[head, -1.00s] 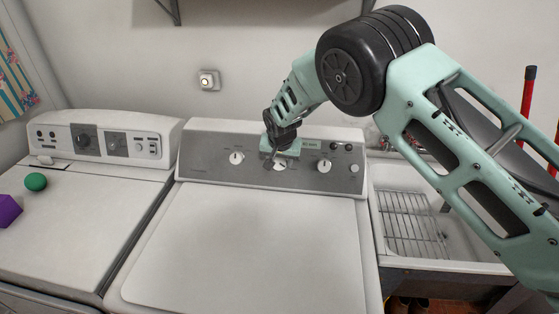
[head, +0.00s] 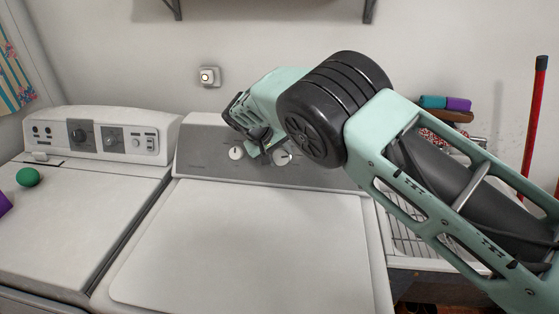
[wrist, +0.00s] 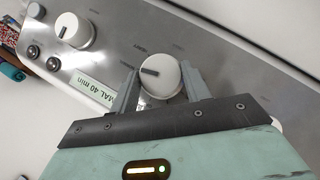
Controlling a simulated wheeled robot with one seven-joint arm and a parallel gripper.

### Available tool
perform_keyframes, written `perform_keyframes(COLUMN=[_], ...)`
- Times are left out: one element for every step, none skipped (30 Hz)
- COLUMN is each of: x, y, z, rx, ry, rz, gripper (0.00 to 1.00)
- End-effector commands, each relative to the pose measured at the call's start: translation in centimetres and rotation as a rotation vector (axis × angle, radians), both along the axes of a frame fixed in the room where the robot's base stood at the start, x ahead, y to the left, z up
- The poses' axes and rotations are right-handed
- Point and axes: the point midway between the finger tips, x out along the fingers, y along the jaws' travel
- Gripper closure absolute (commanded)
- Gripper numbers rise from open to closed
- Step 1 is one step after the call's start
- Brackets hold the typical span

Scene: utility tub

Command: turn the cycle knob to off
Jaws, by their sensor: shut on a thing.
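The cycle knob (wrist: 160,76) is a round white dial with a dark pointer line, on the grey control panel of the right-hand machine. It is the middle large knob and shows partly in the head view (head: 282,158). My gripper (wrist: 161,82) is shut on it, one grey finger on each side. The pointer line points to the left in the wrist view. Small printed words surround the knob; they are mostly too blurred to read. A green display (wrist: 93,90) beside it reads in part "MAL 40 min". In the head view my arm hides the panel's right side.
Another white knob (head: 236,152) is left of my gripper. A further knob (wrist: 74,30) and small dark buttons lie beyond the display. The white lid (head: 240,250) below is clear. A sink with a rack (head: 405,238) is at right, a second machine (head: 85,200) at left.

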Motion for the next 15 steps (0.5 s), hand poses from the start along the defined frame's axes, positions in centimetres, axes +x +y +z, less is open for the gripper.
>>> perform_keyframes(x=[0.01, -0.02, -0.01, -0.03, -0.01, -0.03, -0.02, -0.06, -0.07, -0.09, -0.11, -0.1, -0.12, -0.12, -0.13], y=[0.24, 0.25, 0.32, 0.32, 0.32, 0.37, 0.38, 0.39, 0.46, 0.5, 0.51, 0.51, 0.52, 0.53, 0.59], z=[-0.4, -0.44, -0.45, -0.49, -0.48, -0.49, -0.5, -0.55, -0.59, -0.6, -0.63, -0.63, -0.65, -0.66, -0.7], rx=[-0.037, -0.061, -0.094, -0.119, -0.142, -0.173, -0.199, -0.223, -0.255, -0.279, -0.303, -0.335, -0.36, -0.384, -0.415], ry=[0.006, 0.01, 0.016, 0.021, 0.025, 0.032, 0.036, 0.042, 0.048, 0.053, 0.058, 0.063, 0.069, 0.073, 0.079], rz=[0.026, 0.039, 0.06, 0.073, 0.088, 0.106, 0.122, 0.135, 0.155, 0.169, 0.184, 0.203, 0.217, 0.231, 0.251], gripper=[0.76, 0.76, 0.76, 0.76, 0.76, 0.76, 0.76, 0.76, 0.76, 0.76, 0.76, 0.76, 0.76, 0.76, 0.76])
